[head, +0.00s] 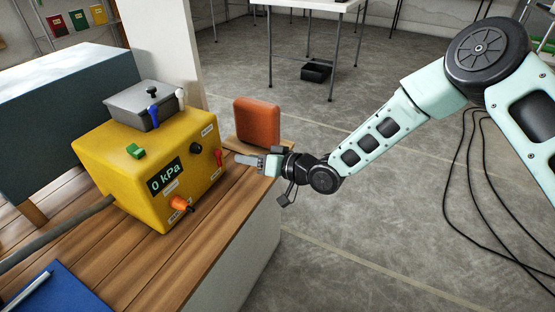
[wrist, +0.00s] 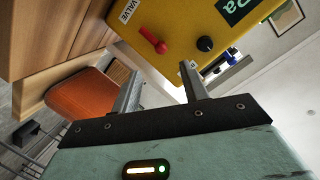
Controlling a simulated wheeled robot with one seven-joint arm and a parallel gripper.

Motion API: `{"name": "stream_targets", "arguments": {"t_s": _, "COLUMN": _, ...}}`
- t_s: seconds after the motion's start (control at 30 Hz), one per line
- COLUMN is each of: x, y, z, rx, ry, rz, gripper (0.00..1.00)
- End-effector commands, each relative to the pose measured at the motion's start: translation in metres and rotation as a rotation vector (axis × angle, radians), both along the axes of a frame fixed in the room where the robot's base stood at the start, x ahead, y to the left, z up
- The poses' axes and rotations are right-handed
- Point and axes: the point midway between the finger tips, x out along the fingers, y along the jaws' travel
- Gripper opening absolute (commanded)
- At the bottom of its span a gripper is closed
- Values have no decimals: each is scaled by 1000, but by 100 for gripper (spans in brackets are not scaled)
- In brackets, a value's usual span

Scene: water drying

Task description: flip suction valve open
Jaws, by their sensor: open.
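The yellow box (head: 120,165) stands on the wooden bench and its display reads 0 kPa. On its right-hand face is a small red lever (head: 218,158). In the wrist view the red lever (wrist: 152,40) sits beside a label reading VALVE (wrist: 127,10), with a black knob (wrist: 205,44) nearby. My gripper (head: 246,160) is just right of that face, pointing at it. In the wrist view its fingers (wrist: 161,71) are apart with nothing between them. The lever shows beyond the fingertips and appears clear of them.
An orange block (head: 257,122) stands at the bench edge behind my gripper. Open floor lies right.

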Motion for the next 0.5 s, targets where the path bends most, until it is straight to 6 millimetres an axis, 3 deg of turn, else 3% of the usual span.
{"name": "stream_targets", "arguments": {"t_s": 0.2, "x": -18, "y": -45, "z": 11, "rx": -3, "ry": 2, "rz": -1, "gripper": 44}}
{"name": "stream_targets", "arguments": {"t_s": 0.5, "x": -31, "y": -74, "z": 16, "rx": -2, "ry": 2, "rz": 1, "gripper": 44}}
